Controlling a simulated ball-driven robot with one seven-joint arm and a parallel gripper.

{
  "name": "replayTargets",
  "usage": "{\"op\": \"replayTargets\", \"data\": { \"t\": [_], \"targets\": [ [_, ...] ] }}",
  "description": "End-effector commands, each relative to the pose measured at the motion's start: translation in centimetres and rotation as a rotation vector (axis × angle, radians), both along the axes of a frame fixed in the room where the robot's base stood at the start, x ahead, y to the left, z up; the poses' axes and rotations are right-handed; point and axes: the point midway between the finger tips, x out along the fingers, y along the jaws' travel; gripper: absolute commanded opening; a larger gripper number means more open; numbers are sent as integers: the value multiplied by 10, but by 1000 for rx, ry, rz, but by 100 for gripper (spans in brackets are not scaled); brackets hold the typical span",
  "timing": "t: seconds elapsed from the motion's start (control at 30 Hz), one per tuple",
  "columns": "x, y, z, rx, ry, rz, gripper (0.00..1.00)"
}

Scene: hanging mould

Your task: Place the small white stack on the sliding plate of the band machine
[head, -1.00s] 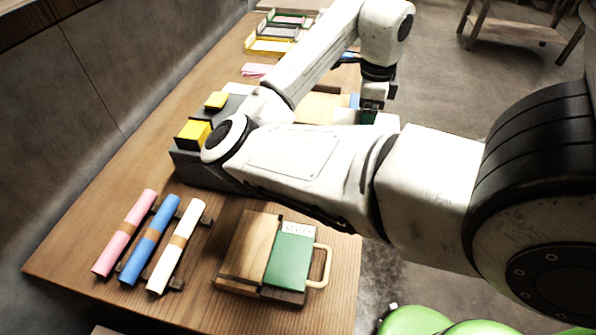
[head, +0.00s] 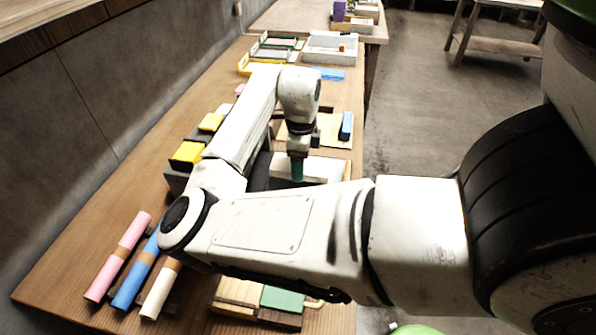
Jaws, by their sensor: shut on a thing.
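My gripper (head: 297,172) points down over the table, its teal-tipped fingers shut. What it grips, taken to be the small white stack, is hard to make out behind the fingers and against the white surface. A broad white slab (head: 328,169) lies right around and beside the fingertips; it may be the sliding plate, and whether the load touches it I cannot tell. The band machine, a dark grey body with yellow blocks (head: 187,153), stands left of it, partly hidden by my arm.
Pink (head: 118,258), blue (head: 137,272) and white rolls (head: 161,290) lie at the front left. A wooden board with a green cover (head: 283,299) is at the front. Trays (head: 333,46) sit farther back.

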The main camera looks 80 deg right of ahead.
Motion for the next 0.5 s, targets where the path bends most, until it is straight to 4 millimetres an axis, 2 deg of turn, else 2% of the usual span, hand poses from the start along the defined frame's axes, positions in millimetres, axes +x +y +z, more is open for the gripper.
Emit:
{"op": "replayTargets", "data": {
  "t": [0.1,0.3,0.5],
  "targets": [
    [8,2,-10,0,0,4,39],
    [6,1,-36,1,0,2,39],
    [7,1,-38,0,-1,2,39]
  ]
}}
